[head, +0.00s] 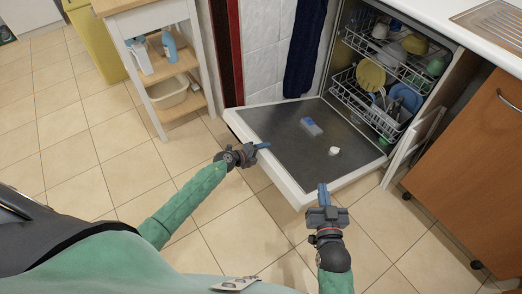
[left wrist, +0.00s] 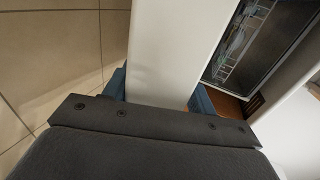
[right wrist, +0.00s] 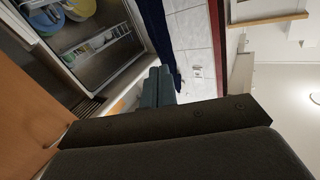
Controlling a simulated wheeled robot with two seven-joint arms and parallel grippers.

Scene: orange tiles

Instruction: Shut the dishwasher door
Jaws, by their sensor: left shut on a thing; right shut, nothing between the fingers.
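The dishwasher door (head: 270,130) is folded down and open, with a white rim and a dark metal inner face. My left gripper (head: 262,146) is at the door's near left edge. In the left wrist view the white door edge (left wrist: 165,50) lies between its blue fingers, and it is shut on it. My right gripper (head: 323,192) is just in front of the door's near right corner, shut and empty. Its blue fingers (right wrist: 158,85) are together in the right wrist view. The dishwasher racks (head: 350,90) hold plates and bowls inside the open cavity.
A wooden trolley (head: 150,55) stands at the left. An orange-brown cabinet (head: 465,150) stands right. The tiled floor in front is clear.

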